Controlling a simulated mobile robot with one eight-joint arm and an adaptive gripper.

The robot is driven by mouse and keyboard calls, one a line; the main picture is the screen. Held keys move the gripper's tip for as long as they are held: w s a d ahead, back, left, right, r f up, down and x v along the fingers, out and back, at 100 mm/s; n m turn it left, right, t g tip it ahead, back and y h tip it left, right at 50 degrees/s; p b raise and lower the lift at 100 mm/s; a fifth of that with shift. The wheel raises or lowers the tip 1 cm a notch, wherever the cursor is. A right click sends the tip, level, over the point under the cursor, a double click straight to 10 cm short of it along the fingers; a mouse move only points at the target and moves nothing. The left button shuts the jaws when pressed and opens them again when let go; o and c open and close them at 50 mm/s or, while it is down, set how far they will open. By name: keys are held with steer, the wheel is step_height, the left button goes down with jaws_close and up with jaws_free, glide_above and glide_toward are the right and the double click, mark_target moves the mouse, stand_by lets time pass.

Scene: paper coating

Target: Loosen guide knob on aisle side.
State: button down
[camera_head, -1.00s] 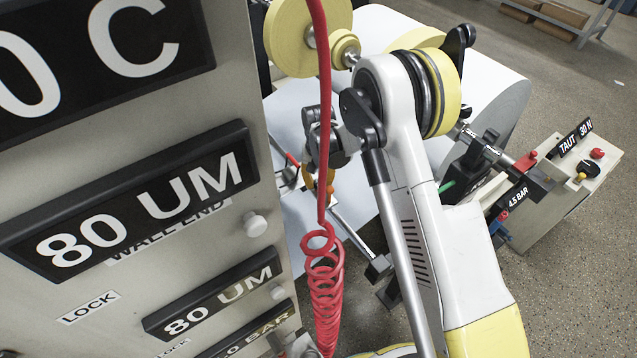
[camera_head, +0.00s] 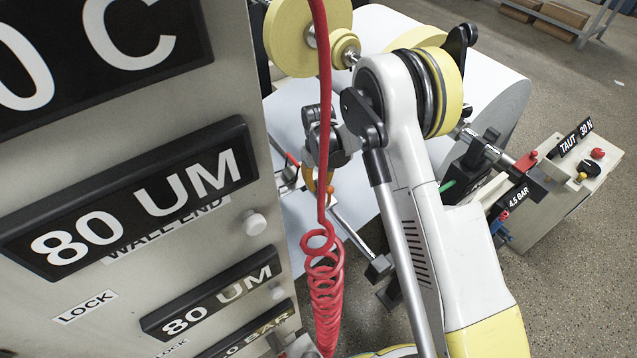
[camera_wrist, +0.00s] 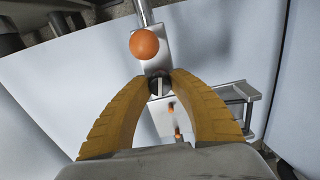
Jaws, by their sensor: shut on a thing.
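The guide knob (camera_wrist: 159,86) is a small dark round knob with a pale bar across its face, on a metal guide plate (camera_wrist: 152,62). In the wrist view, my gripper (camera_wrist: 160,82) has its two yellow ribbed fingers closed on the knob from both sides. An orange ball-shaped handle (camera_wrist: 144,44) stands just beyond the fingertips on the same plate. In the head view, my gripper (camera_head: 313,184) shows only in part over the white paper web, behind the red coiled hose. The knob is hidden there.
A red coiled hose (camera_head: 326,285) hangs close in front of my wrist. A grey control panel (camera_head: 100,275) fills the left. The white paper roll (camera_head: 505,95) lies behind my arm. A control box (camera_head: 575,185) stands at right, with open floor beyond.

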mark_target(319, 183)
steer(key=shift+n, duration=0.5)
steer(key=c, duration=1.1)
jaws_free()
step_height(319, 183, up, 12)
